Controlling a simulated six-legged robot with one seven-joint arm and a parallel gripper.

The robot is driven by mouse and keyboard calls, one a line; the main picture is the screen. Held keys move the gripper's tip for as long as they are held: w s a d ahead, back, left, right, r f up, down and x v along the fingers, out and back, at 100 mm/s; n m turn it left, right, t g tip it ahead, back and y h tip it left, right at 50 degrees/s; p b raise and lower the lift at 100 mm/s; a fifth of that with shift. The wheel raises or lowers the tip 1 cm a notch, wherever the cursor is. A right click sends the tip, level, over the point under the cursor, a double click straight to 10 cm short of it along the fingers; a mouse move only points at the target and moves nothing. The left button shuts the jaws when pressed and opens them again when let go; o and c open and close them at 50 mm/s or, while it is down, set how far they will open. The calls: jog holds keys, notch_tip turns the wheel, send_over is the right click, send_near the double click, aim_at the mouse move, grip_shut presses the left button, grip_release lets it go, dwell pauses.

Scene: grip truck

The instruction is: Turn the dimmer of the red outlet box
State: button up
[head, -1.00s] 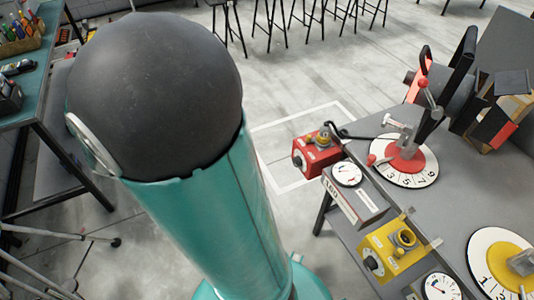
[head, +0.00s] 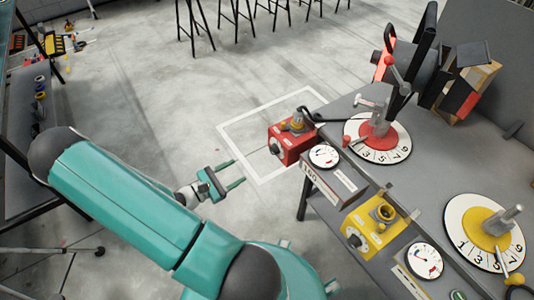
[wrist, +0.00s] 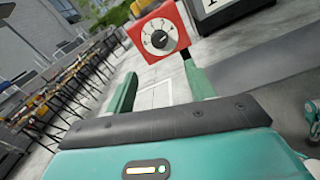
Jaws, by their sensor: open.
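The red outlet box (head: 293,144) is mounted at the table's left edge in the head view, with a brass-coloured socket on top and a black cable. Its dimmer is a dark round knob (head: 275,147) on the side facing my gripper. In the wrist view the red box (wrist: 147,48) shows a white dial with the dark dimmer knob (wrist: 160,39) at the top, beyond the fingers. My gripper (head: 238,173) is open and empty, to the left of the box and apart from it. Its two teal fingers also show in the wrist view (wrist: 163,92).
A yellow outlet box (head: 374,228) and a gauge panel (head: 328,181) are also along the table edge. A red-centred dial (head: 378,142) and a yellow-centred dial (head: 484,233) lie on the grey table. Open floor with a white square outline (head: 250,140) surrounds my gripper.

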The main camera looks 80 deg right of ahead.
aim_at(272, 151)
jog(key=x, duration=1.4)
jog(key=shift+d, duration=0.15)
jog(key=c, duration=1)
